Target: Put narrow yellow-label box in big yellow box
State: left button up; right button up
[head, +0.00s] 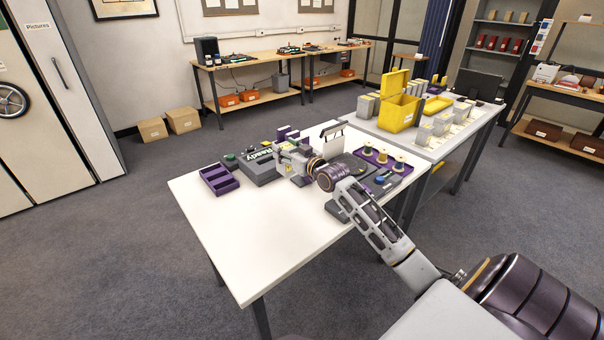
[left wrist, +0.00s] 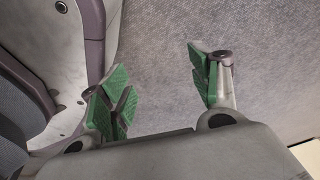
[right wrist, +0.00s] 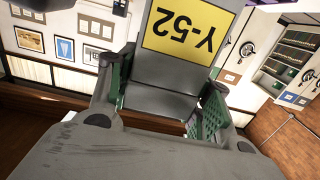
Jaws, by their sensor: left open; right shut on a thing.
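A grey box with a yellow label reading Y-52 (right wrist: 182,28) fills the upper middle of the right wrist view. My right gripper (right wrist: 160,88) is shut on it, with green finger pads on both sides. In the head view, my right gripper (head: 296,160) is above the near white table; the held box is hard to make out there. The big yellow box (head: 399,113) stands on the far table with its lid raised, beyond and right of this gripper. My left gripper (left wrist: 160,88) is open and empty above grey carpet; it is outside the head view.
The near white table (head: 255,235) holds a purple tray (head: 219,180), a dark grey case (head: 260,169) and a purple tray with spools (head: 382,160). Grey boxes (head: 366,106) stand left of the yellow box, others (head: 433,131) to its right. The near table's front is clear.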

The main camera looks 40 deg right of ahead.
aim_at(287, 173)
notch_tip(287, 173, down, 5)
jog(key=shift+b, duration=0.4)
jog(key=shift+f, duration=1.1)
jog(key=shift+f+b, duration=0.45)
jog(key=shift+f, duration=1)
jog(key=o, duration=1.2)
pick_arm(q)
jog(key=w+d+r, duration=0.2)
jog(key=w, duration=0.1)
jog(key=shift+d+r, duration=0.1)
jog(key=shift+r, duration=0.3)
pick_arm(e)
jog(key=shift+s, duration=0.1)
